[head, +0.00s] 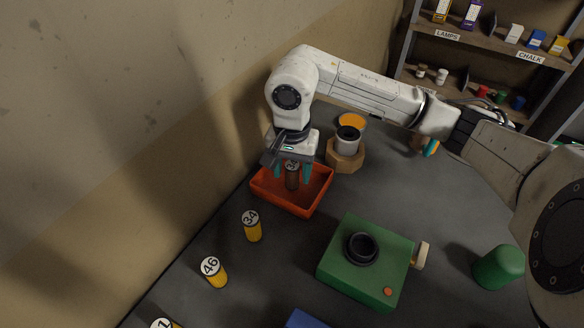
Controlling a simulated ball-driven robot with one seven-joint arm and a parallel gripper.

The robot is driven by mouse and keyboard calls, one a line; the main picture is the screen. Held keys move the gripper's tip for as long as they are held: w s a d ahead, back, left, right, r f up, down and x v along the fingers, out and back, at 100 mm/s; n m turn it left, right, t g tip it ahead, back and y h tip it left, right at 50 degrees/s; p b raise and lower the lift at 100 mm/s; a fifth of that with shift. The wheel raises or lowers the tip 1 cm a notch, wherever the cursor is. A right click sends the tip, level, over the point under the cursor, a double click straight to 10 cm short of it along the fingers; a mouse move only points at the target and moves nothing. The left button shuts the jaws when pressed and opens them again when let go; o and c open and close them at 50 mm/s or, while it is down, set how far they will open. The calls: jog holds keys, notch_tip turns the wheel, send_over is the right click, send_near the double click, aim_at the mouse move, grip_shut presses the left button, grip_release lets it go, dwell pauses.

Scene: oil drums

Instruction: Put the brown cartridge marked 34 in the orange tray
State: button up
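The brown cartridge (292,180) stands upright in the orange tray (282,203), or just above its floor; I cannot tell which. Its pale top is partly hidden under my gripper, and the number is hard to read. My gripper (293,171) points down over the tray, with one teal finger on each side of the cartridge. The fingers look spread, with a narrow gap beside the cartridge.
A yellow cartridge marked 34 (253,230) and another marked 46 (215,274) stand in front of the tray. A green box (365,275) is at right, a wooden holder with a grey cup (345,155) behind. A green cylinder (498,268) stands far right.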

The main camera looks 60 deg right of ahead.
aim_at(292, 166)
jog(key=shift+r, duration=0.15)
notch_tip(292, 166, up, 12)
jog(key=b, duration=0.1)
jog(key=shift+b, duration=0.35)
dwell(0.5)
